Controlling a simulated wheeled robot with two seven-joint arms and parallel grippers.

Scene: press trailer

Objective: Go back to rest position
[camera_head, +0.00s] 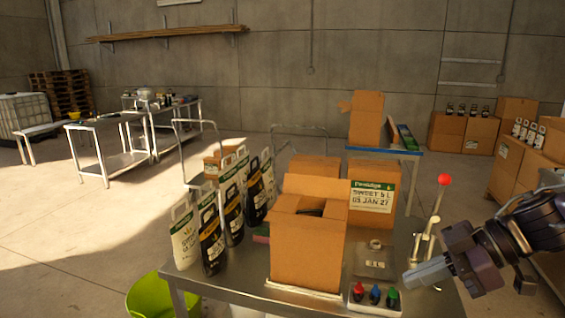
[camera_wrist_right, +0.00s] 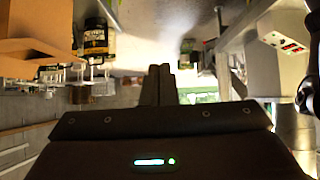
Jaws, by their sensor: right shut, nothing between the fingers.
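My right gripper (camera_head: 410,277) comes in from the right edge in the head view. It is shut and empty, in the air by the right end of the metal table (camera_head: 440,296). Its closed fingers (camera_wrist_right: 162,84) also show in the right wrist view. An open cardboard box (camera_head: 307,250) stands on the table to its left, with something dark inside. A lever with a red ball knob (camera_head: 444,180) stands just behind the gripper. A small panel with red, blue and green buttons (camera_head: 374,297) is left of the fingertips. My left gripper is not in view.
Several black and white pouches (camera_head: 212,238) stand at the table's left side. A labelled carton (camera_head: 374,200) is behind the open box. A green bucket (camera_head: 160,297) is on the floor at the front left. Stacked cartons (camera_head: 506,165) stand at the right, behind my arm.

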